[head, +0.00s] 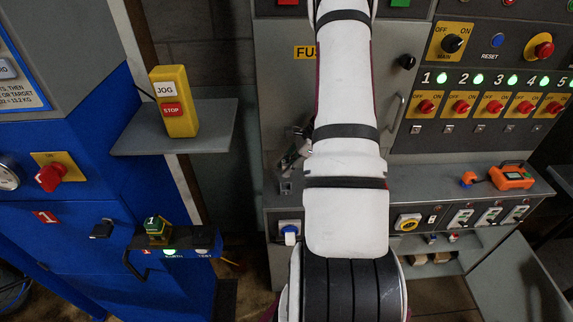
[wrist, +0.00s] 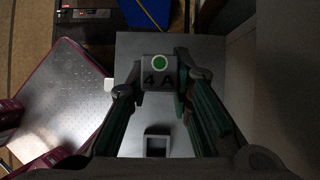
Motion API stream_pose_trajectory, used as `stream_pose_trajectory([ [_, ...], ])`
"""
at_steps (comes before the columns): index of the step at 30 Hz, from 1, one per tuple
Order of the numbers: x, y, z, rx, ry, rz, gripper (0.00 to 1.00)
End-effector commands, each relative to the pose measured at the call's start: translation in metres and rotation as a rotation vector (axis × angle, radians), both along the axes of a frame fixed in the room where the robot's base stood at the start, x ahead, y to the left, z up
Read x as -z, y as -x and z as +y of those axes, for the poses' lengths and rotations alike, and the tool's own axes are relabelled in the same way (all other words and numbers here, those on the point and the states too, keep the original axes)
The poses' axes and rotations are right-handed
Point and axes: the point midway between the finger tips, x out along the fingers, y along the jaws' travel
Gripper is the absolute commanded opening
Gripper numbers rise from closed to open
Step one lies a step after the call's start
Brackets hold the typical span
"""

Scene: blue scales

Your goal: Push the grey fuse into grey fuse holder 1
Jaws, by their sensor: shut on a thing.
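In the wrist view the grey fuse (wrist: 159,84), marked 4 A with a green dot, is between the fingertips of my gripper (wrist: 160,78), which is shut on it. A square grey holder with a raised rim (wrist: 157,144) stands on the grey panel, apart from the fuse in the picture. I cannot read a number on it, nor tell what is beneath the fuse. In the head view my gripper (head: 296,150) shows partly beside my white arm, in front of the grey cabinet. The fuse cannot be made out there.
The grey cabinet (head: 275,80) has an orange FUSE label partly hidden by my arm. A row of numbered red switches (head: 493,106) is to the right. A shelf (head: 215,125) carries a yellow JOG/STOP box (head: 175,103) at left. A dark wall flanks the panel in the wrist view.

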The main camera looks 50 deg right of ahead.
Motion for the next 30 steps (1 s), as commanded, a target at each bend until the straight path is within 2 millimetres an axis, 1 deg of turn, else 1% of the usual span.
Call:
stream_pose_trajectory([
  [5,0.001,0.000,0.000,0.000,0.000,0.000,0.00],
  [11,0.010,-0.001,0.000,0.002,-0.001,0.001,0.00],
  [24,0.046,-0.001,0.000,0.000,-0.002,0.000,0.00],
  [30,0.057,-0.001,0.000,0.000,0.000,0.000,0.00],
])
